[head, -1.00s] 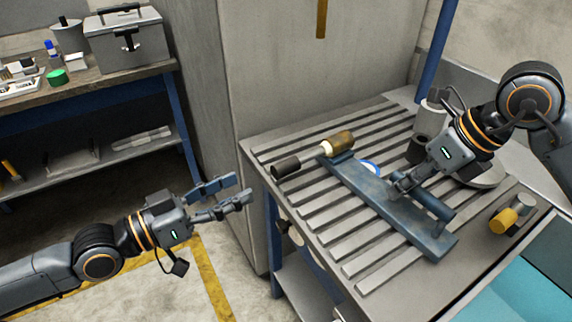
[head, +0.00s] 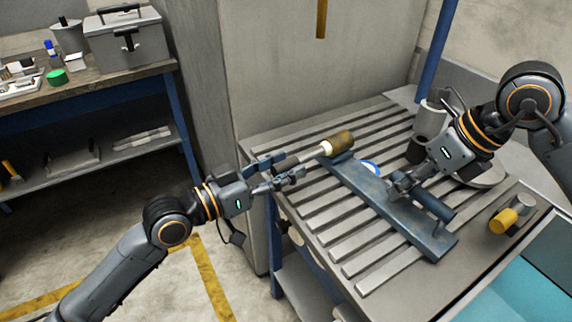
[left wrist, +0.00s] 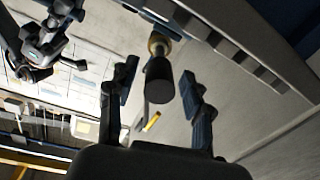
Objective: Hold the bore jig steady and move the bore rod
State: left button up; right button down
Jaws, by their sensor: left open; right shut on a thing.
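The bore jig, a long blue bar (head: 385,207), lies diagonally across the slatted table. My right gripper (head: 396,190) is shut on its middle part. The bore rod (head: 327,149) lies at the jig's far left end, with a brass-coloured cylinder (head: 341,142) and a dark handle pointing left. In the left wrist view the rod's black end (left wrist: 160,80) faces the camera. My left gripper (head: 299,167) is open at the handle. In the left wrist view its fingers (left wrist: 157,75) stand on either side of the black end, with gaps. The handle is mostly hidden in the head view.
The slatted table (head: 345,270) has bare slats left of the jig. A yellow-ended cylinder (head: 503,221) lies at the right, near a teal surface (head: 515,292). A grey cylinder (head: 430,122) stands behind. A bench with a grey toolbox (head: 125,40) stands at the left.

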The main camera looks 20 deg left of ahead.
aim_at(327, 147)
pick_arm(q)
jog(key=shift+w+d, duration=0.35)
pick_arm(e)
jog(key=shift+r, duration=0.1)
pick_arm(q)
jog(key=shift+c, duration=0.2)
grip_shut()
jog(key=x, duration=0.7)
jog(key=shift+a, duration=0.1)
jog(key=shift+s, duration=0.1)
jog(key=shift+o, duration=0.2)
grip_release()
jog(key=shift+a, duration=0.1)
